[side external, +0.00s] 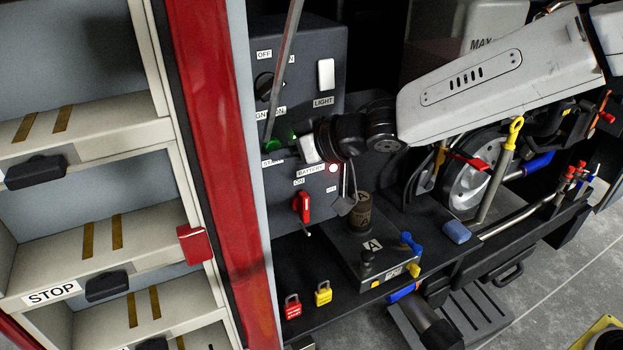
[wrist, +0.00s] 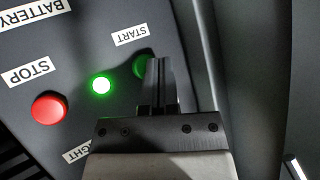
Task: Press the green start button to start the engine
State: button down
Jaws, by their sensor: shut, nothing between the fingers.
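The green start button (wrist: 139,68) is on the dark control panel, under the START label, in the wrist view. My gripper (wrist: 158,62) is shut and empty, its fingertips over the button's right side and hiding part of it. In the side view the green button (side external: 273,146) is at the panel's lower left. My gripper (side external: 296,151) points at it from the right, its tips very close. I cannot tell whether they touch. A lit green lamp (wrist: 100,85) is left of the fingers.
A red STOP button (wrist: 48,109) is left of the lamp. The panel also holds a red battery switch (side external: 302,207), a black knob (side external: 264,86) and a white light switch (side external: 326,74). A grey rod (side external: 283,68) crosses the panel's front. A red post (side external: 215,130) stands left.

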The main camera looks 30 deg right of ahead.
jog(key=shift+s, duration=0.35)
jog(key=shift+s, duration=2.35)
jog(key=s+d+f+m+g+h, duration=0.1)
jog(key=s+d+f+h, duration=0.2)
jog(key=d, duration=0.5)
jog(key=s+d+f+m+g+h, duration=0.2)
jog(key=d+f, duration=0.2)
jog(key=d, duration=0.3)
jog(key=s+d+f+m+g+h, duration=0.1)
jog(key=s+d+f+h, duration=0.2)
jog(key=d, duration=0.5)
jog(key=s+d+f+g, duration=0.3)
jog(key=s+d+f, duration=0.1)
jog(key=s, duration=0.3)
jog(key=shift+s+d+m, duration=0.4)
jog(key=shift+d, duration=0.1)
